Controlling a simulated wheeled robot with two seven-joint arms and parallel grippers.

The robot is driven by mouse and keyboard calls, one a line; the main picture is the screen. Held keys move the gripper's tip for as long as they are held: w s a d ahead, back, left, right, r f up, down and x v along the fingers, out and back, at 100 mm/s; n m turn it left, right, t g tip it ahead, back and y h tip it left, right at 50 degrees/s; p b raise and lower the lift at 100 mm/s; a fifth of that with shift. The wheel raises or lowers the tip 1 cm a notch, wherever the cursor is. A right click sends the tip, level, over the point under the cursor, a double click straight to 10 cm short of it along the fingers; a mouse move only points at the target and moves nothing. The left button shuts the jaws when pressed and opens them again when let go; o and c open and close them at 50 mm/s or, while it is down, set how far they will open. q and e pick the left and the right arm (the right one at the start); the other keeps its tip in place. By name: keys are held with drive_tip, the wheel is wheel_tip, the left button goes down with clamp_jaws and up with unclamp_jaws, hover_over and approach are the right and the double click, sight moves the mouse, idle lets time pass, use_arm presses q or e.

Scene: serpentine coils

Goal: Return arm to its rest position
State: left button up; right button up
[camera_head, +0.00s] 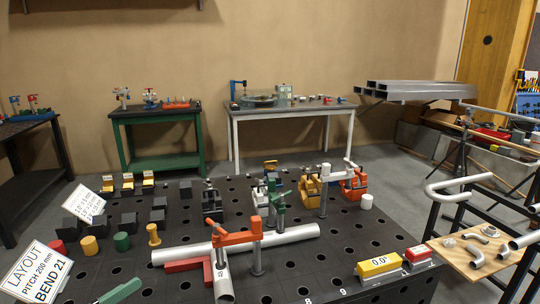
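Neither my left nor my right arm or gripper shows in the head view. In front of me is a black perforated fixture table (330,273). A long silver tube (285,236) lies across it, and a shorter tube (222,280) points toward me at the front. An orange clamp (236,238) on a dark post stands over the tubes. A red bar (188,265) lies beside them.
Yellow level box (380,266) and red box (417,256) sit at the table's front right. Clamps (313,190) stand behind. A bent-tube rack (470,250) is at right.

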use_arm(q)
drive_tip(key=w+a+n+t+y, duration=0.3)
drive_tip(key=a+n+t+y, duration=0.35)
drive_tip(key=n, duration=0.85)
drive_tip(key=s+a+f+n+g+y, duration=0.15)
drive_tip(key=f+n+g+y, duration=0.3)
drive_tip(key=n, duration=0.45)
drive_tip(key=s+f+n+g+y, duration=0.3)
drive_tip(key=f+n+y, duration=0.2)
drive_tip(key=n, duration=0.3)
drive_tip(key=s+d+f+n+g+h, duration=0.2)
drive_tip(key=s+d+f+n+g, duration=0.25)
drive_tip(key=s, duration=0.25)
drive_tip(key=s+d+f+n+g+h, duration=0.25)
drive_tip(key=s+f+n+g, duration=0.2)
drive_tip(key=s, duration=0.25)
wheel_tip(320, 180, down, 26)
drive_tip(key=s+d+g, duration=0.1)
drive_tip(key=s+g, duration=0.1)
drive_tip(key=s+a+f+g, duration=0.1)
drive_tip(key=s+a+f, duration=0.2)
drive_tip(key=s+f, duration=1.1)
drive_tip(key=shift+s+f+m+y, duration=0.15)
drive_tip(key=shift+s+m+y, duration=0.25)
drive_tip(key=shift+s, duration=0.75)
use_arm(e)
drive_tip(key=w, duration=0.2)
drive_tip(key=shift+w, duration=0.4)
